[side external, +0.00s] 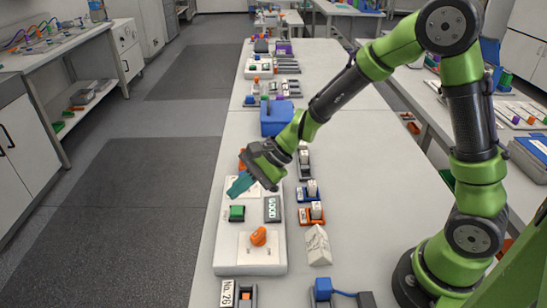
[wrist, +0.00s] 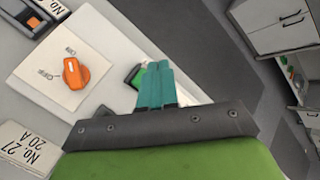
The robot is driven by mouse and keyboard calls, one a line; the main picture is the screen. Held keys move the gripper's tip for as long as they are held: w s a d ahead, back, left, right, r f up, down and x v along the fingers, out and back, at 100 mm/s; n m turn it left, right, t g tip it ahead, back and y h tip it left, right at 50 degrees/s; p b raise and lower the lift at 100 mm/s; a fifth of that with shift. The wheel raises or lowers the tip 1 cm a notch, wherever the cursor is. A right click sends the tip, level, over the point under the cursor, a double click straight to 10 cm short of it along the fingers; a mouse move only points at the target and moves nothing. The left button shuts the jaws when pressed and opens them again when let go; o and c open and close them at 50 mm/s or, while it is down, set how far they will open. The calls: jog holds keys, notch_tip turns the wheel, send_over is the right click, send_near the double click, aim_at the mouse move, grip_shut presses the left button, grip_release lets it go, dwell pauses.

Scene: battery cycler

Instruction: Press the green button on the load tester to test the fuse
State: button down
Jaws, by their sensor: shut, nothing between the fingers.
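The load tester (side external: 250,265) is a white panel on the table, with a green button (side external: 237,213), a dark display (side external: 272,209) that seems to read "GOOD", and an orange knob (side external: 258,236). My gripper (side external: 236,188) has its teal fingers closed together with nothing between them. In the side view the fingertips show just beyond the button, apart from it in the picture. In the wrist view the fingers (wrist: 157,68) partly cover the green button (wrist: 136,74); the orange knob (wrist: 76,73) is clear to the left. I cannot tell any contact. I cannot make out the fuse under test.
A white label block (side external: 318,246) stands right of the tester. Orange-and-white and blue-and-white holders (side external: 311,214) line its right side. A blue box (side external: 277,118) stands behind my gripper. A No. 26 holder (side external: 246,295) is at the front. The floor lies left of the table.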

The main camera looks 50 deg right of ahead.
jog(key=shift+r, duration=1.3)
jog(key=shift+s+f, duration=0.15)
jog(key=shift+s, duration=0.05)
jog(key=s+d+r+n+t+h, duration=0.1)
jog(key=s+d+r+n+h, duration=0.2)
jog(key=s, duration=0.6)
jog(key=s+d+r+n+t+h, duration=0.1)
jog(key=s+d+r+n+h, duration=0.1)
jog(key=s+d+r+n, duration=0.6)
jog(key=shift+s+d+r+n+h, duration=0.2)
jog(key=shift+s+r+n+h, duration=0.15)
jog(key=shift+s+r, duration=0.4)
jog(key=shift+w, duration=0.15)
